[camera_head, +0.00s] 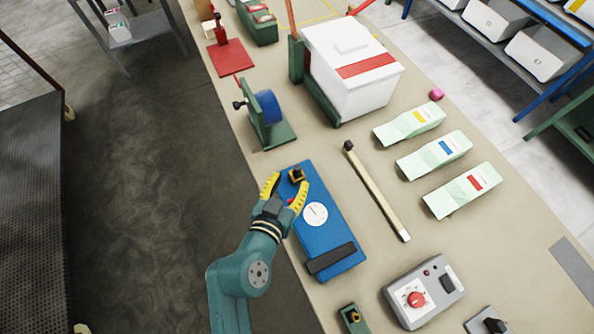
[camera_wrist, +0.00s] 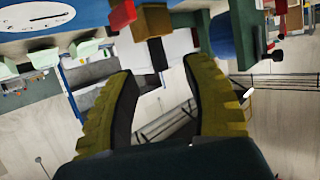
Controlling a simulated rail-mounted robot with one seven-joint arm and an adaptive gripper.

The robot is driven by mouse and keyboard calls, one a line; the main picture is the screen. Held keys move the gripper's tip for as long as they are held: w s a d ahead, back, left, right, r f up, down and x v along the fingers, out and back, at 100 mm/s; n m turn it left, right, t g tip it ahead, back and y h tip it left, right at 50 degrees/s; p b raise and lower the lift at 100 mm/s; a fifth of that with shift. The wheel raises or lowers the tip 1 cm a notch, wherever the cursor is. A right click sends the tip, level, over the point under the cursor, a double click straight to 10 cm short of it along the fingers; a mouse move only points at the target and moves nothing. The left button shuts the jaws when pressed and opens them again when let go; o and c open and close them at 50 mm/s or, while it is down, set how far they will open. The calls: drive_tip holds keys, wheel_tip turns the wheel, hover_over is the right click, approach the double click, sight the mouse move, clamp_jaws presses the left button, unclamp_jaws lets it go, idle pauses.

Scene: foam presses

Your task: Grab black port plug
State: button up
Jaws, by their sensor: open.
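A blue device (camera_head: 322,222) with a round white dial lies on the bench. At its far end is a brass-coloured fitting with a black part (camera_head: 297,174), which looks like the black port plug. My gripper (camera_head: 287,187) is open, with its yellow fingers reaching toward that end. In the wrist view, the brown block-shaped fitting (camera_wrist: 152,22) and a dark part below it (camera_wrist: 158,53) show ahead of the gap between my open fingers (camera_wrist: 157,70). I cannot tell whether either finger touches it. A small red part (camera_wrist: 122,14) sits beside the fitting.
A green stand with a blue roll (camera_head: 267,106) is just beyond the device. A black-tipped stick (camera_head: 377,190) lies to the right. A small green block (camera_head: 353,318) is near the front.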

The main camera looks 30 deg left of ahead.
sight(296, 171)
drive_tip(key=x, duration=0.5)
drive_tip(key=shift+w+r, duration=0.2)
drive_tip(key=shift+c, duration=0.2)
clamp_jaws()
